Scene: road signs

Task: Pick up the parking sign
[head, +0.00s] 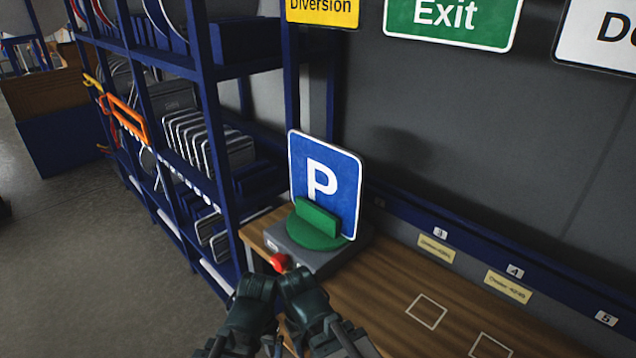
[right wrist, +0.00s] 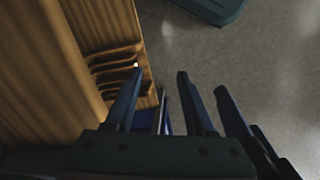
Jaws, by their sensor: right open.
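The parking sign (head: 345,190) is a blue rounded plate with a white P and a white border. It stands upright, tilted slightly, in the head view, behind a green block (head: 318,217) on a round green disc (head: 312,236). My left gripper (head: 252,284) and right gripper (head: 298,283) are side by side at the bottom of the head view, in front of and below the sign, apart from it. The right gripper is open and empty; its fingers show in the right wrist view (right wrist: 160,82). The left gripper's jaws are not clear.
The disc sits on a grey box (head: 330,258) with a red button (head: 279,262) at the left end of a wooden bench (head: 400,300). A blue shelf rack (head: 213,110) stands on the left. Signs hang on the wall above. The bench to the right is clear.

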